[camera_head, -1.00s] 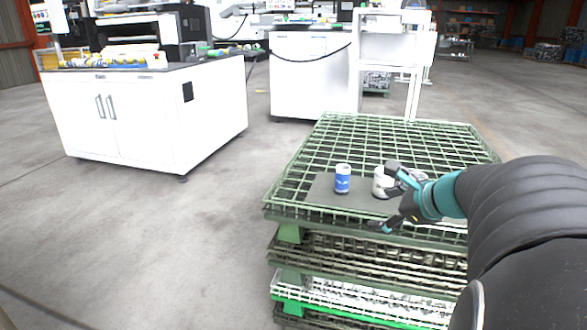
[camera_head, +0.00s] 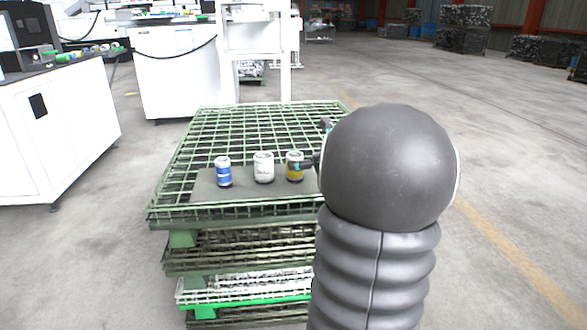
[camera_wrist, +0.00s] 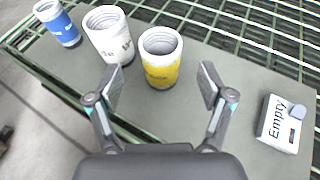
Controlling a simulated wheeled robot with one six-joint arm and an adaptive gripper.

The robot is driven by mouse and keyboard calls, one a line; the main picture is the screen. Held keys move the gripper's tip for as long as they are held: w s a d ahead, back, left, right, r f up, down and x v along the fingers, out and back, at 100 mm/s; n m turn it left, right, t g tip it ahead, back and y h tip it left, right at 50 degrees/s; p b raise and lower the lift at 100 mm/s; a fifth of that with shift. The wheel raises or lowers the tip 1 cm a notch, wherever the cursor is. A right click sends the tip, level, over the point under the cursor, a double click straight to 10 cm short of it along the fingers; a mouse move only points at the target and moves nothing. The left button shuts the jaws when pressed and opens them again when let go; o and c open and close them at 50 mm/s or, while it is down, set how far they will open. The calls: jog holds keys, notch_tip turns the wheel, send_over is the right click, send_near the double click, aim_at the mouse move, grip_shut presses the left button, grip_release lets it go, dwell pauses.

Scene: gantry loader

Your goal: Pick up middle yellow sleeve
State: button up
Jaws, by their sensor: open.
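The yellow sleeve (camera_head: 294,166) stands upright on a dark grey mat, right of a white sleeve (camera_head: 264,167) and a blue-and-white sleeve (camera_head: 223,171). In the wrist view the yellow sleeve (camera_wrist: 160,58) shows its open white top, just beyond and between my fingertips. My gripper (camera_wrist: 157,88) is open and empty, with one finger on each side of the near space. The white sleeve (camera_wrist: 108,36) is close to the left finger, and the blue sleeve (camera_wrist: 57,24) is farther left. In the head view my arm hides most of the gripper.
The mat (camera_wrist: 217,60) lies on a green wire-mesh pallet stack (camera_head: 240,120). A small white box marked "Empty" (camera_wrist: 280,123) sits on the mat to the right. White cabinets (camera_head: 50,135) stand at left. Open floor lies at right.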

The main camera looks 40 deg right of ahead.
aim_at(300, 159)
jog(key=shift+x, duration=2.9)
jog(key=shift+r, duration=0.15)
jog(key=shift+c, duration=0.2)
grip_shut()
